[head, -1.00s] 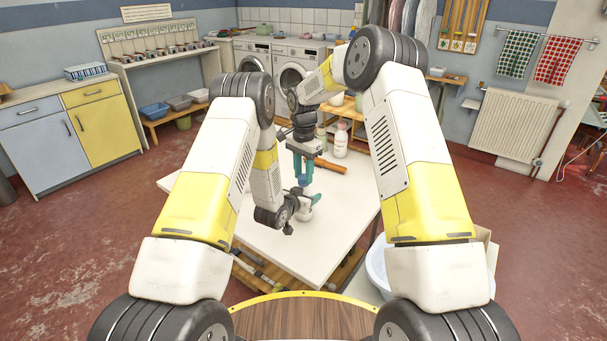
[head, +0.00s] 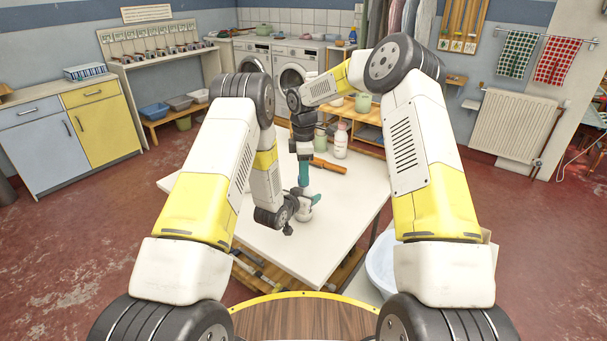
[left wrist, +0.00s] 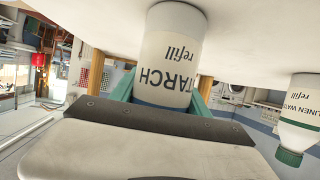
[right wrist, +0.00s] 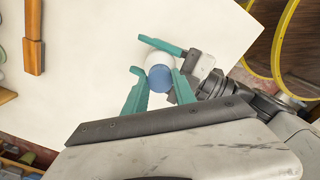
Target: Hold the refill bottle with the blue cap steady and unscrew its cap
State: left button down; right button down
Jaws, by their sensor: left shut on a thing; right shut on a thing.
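The refill bottle, white with a "STARCH refill" label (left wrist: 170,55), stands on the table, partly hidden behind my arm in the head view (head: 305,213). My left gripper (left wrist: 165,95) is shut around its body from the side; a teal finger also shows in the head view. The blue cap (right wrist: 160,80) is on top of the bottle as seen from above. My right gripper (right wrist: 157,77) points down from above, its teal fingers closed on either side of the cap. In the head view my right gripper (head: 303,176) appears edge-on. Whether the cap has loosened cannot be seen.
A second white bottle (head: 341,140) stands farther back on the white table (head: 350,205); a "linen water" bottle with a green cap (left wrist: 290,156) shows in the left wrist view. An orange-brown handled tool (head: 330,165) lies nearby. The table's right part is clear.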

jog(key=n, duration=0.4)
jog(key=shift+n, duration=0.4)
jog(key=n, duration=0.4)
jog(key=shift+r+n, duration=0.1)
jog(key=shift+n, duration=0.3)
jog(key=shift+w, duration=0.1)
jog(key=shift+r, duration=1.05)
jog(key=shift+r, duration=2.05)
pick_arm(q)
jog(key=shift+c, duration=2.2)
grip_release()
